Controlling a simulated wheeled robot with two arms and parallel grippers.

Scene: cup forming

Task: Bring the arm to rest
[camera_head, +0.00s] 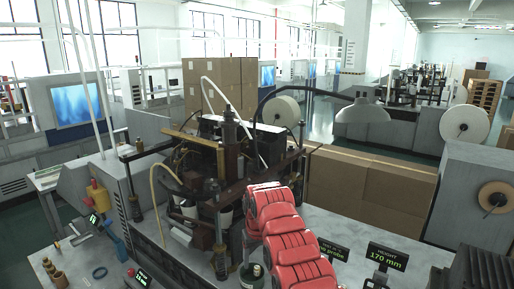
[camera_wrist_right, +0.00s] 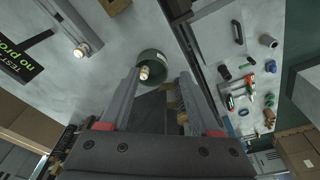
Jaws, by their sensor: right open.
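My right arm (camera_head: 292,240), with red covers, reaches up from the bottom of the head view and bends down beside the cup forming machine (camera_head: 215,150). My right gripper (camera_head: 247,250) is partly hidden by the arm there. In the right wrist view the two fingers of my right gripper (camera_wrist_right: 157,80) stand apart with nothing gripped between them. A dark green round piece (camera_wrist_right: 151,56) with a pale metal top lies beyond the fingertips; I cannot tell whether they touch it. My left gripper is in neither view.
A sign reading 170 mm (camera_head: 388,257) and another black sign (camera_head: 333,250) stand on the grey bench (camera_head: 345,232) to the right. Small tools and parts (camera_wrist_right: 250,85) lie to the right in the wrist view. Cardboard boxes (camera_head: 370,185) stand behind the bench.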

